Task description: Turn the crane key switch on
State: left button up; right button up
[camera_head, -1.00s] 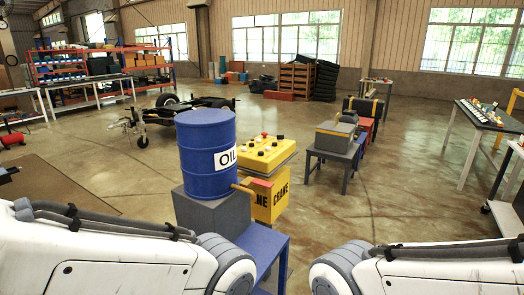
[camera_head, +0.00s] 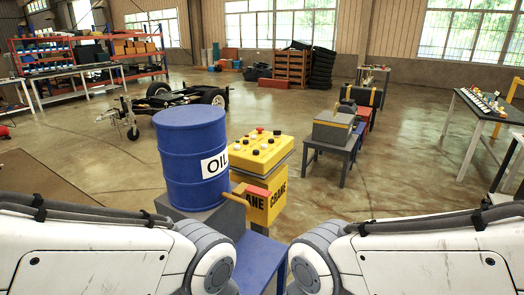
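A yellow crane control box (camera_head: 260,152) stands on a yellow pedestal (camera_head: 276,196) marked CRANE, ahead of me near the middle. Its sloped top carries red, black and white knobs or buttons. I cannot tell which of them is the key switch at this size. A blue oil drum (camera_head: 188,160) stands left of the box and covers part of its left side. My two white arms come in from the lower left and lower right. Neither gripper shows in this view.
The drum stands on a grey block (camera_head: 222,218) by a blue table or cart (camera_head: 258,258) with a wooden handle, close before me. Behind are a grey table with a toolbox (camera_head: 332,128), a trailer frame (camera_head: 180,98) and a side table (camera_head: 490,108). The floor right of the pedestal is clear.

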aim_at(276, 133)
jog(key=z, duration=0.55)
jog(key=k, duration=0.6)
jog(key=z, duration=0.9)
jog(key=i, duration=2.85)
jog(key=u, duration=0.9)
jog(key=i, duration=0.95)
jog(key=u, duration=1.5)
jog(key=i, duration=0.6)
jog(key=u, duration=0.45)
